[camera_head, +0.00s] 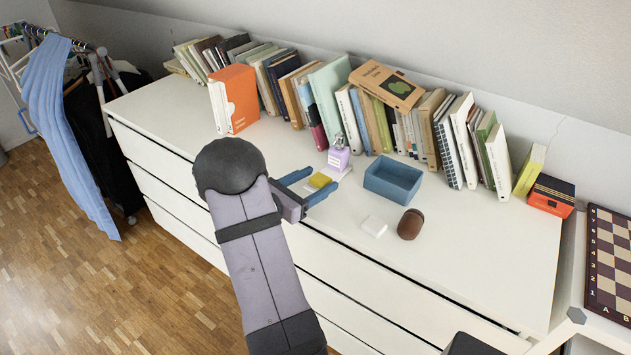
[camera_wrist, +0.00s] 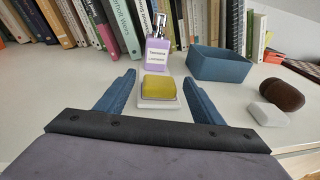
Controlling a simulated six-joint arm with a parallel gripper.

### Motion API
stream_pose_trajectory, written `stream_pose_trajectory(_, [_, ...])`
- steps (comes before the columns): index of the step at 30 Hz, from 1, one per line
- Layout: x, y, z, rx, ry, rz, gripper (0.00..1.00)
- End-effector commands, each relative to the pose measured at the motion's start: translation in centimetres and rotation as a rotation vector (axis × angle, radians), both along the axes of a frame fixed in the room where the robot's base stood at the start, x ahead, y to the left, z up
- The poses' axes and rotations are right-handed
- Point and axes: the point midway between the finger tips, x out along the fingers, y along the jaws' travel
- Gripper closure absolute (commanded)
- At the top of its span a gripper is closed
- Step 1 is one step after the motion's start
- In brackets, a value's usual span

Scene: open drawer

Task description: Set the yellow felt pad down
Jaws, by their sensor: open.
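The yellow felt pad (camera_head: 320,180) is a small block near the front of the white dresser top. In the wrist view the pad (camera_wrist: 159,87) rests on a pale, low square piece (camera_wrist: 160,103). My gripper (camera_head: 311,184) is open, with its blue fingers on either side of the pad. In the wrist view my gripper (camera_wrist: 160,90) shows gaps between the pad and both fingers, so neither touches it. The pad's underside is hidden.
A purple pump bottle (camera_head: 339,155) stands just behind the pad. A blue open box (camera_head: 393,180), a white block (camera_head: 374,226) and a brown rounded object (camera_head: 410,224) are to the right. Books (camera_head: 325,90) line the back.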

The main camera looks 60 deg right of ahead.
Motion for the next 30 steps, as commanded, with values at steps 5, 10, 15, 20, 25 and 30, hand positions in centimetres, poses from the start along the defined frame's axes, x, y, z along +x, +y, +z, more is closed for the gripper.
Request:
stream_pose_trajectory(5, [0.0, 0.0, 0.3, 0.000, 0.000, 0.000, 0.39])
stream_pose_trajectory(10, [0.4, 1.3, 0.5, 0.000, -0.001, 0.004, 0.39])
stream_pose_trajectory(15, [0.8, 4.0, 0.9, 0.000, -0.001, 0.006, 0.39])
stream_pose_trajectory(20, [1.2, 6.9, 1.3, 0.000, -0.001, 0.006, 0.39])
stream_pose_trajectory(25, [1.6, 9.5, 1.7, 0.000, 0.000, 0.005, 0.39])
stream_pose_trajectory(30, [1.8, 11.1, 2.0, 0.000, 0.000, 0.002, 0.39])
